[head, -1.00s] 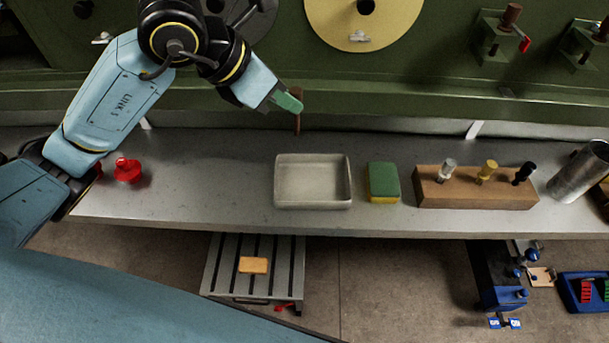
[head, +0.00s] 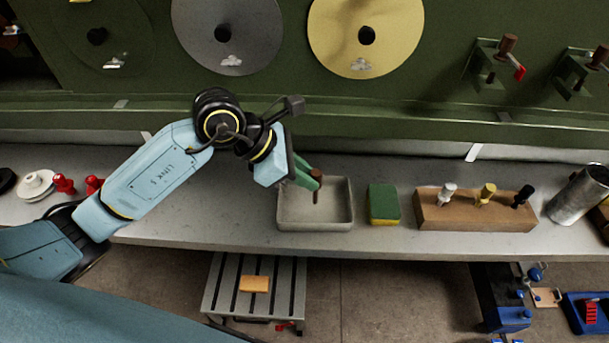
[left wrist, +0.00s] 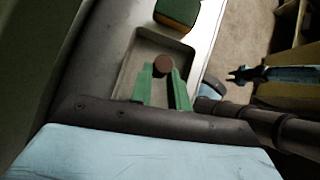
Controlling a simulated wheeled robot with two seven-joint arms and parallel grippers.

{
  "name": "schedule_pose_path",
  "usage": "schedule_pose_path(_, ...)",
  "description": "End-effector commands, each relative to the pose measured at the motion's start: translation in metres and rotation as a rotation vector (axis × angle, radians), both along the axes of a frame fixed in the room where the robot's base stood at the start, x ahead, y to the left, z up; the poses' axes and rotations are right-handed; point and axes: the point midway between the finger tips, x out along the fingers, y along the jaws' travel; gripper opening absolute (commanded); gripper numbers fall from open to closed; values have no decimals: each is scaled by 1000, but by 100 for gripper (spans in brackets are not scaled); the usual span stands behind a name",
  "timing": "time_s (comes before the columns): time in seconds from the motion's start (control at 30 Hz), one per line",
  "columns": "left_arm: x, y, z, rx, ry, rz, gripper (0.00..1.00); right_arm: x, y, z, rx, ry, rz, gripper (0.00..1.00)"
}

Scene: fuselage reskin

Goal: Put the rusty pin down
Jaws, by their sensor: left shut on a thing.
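The rusty pin (head: 316,188) is a brown rod with a wider head, held upright in my left gripper (head: 312,178). The green fingers are shut on it near its head. In the head view the pin is over the shallow grey tray (head: 288,224); I cannot tell whether its lower end touches the tray floor. The left wrist view shows the round brown pin head (left wrist: 162,65) between the green fingertips (left wrist: 163,72), with the tray (left wrist: 126,62) beneath. My right gripper is not in view.
A green and yellow sponge (head: 384,203) lies right of the tray. Beyond it is a wooden block (head: 470,214) with white, yellow and black-topped pins, then a metal cylinder (head: 578,194). Red pieces (head: 64,184) and a white round piece (head: 36,186) stand at the left.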

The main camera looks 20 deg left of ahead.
Motion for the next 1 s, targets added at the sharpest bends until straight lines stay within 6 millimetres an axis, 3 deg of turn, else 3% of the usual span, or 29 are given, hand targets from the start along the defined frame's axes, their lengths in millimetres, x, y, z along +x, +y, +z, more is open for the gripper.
schedule_pose_path(0.07, 0, 0, -9, 0, 1, 1, 0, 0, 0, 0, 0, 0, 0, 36)
schedule_pose_path(0.4, 0, 0, -13, 1, -2, 1, 0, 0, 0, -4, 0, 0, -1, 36)
schedule_pose_path(0.43, 0, 0, -13, 2, -2, 1, 19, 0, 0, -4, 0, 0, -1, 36)
schedule_pose_path(0.6, 0, 0, -12, 1, -1, 0, 40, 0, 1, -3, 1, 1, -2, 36)
schedule_pose_path(1.0, -1, 3, -5, 2, -3, 2, 40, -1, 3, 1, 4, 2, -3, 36)
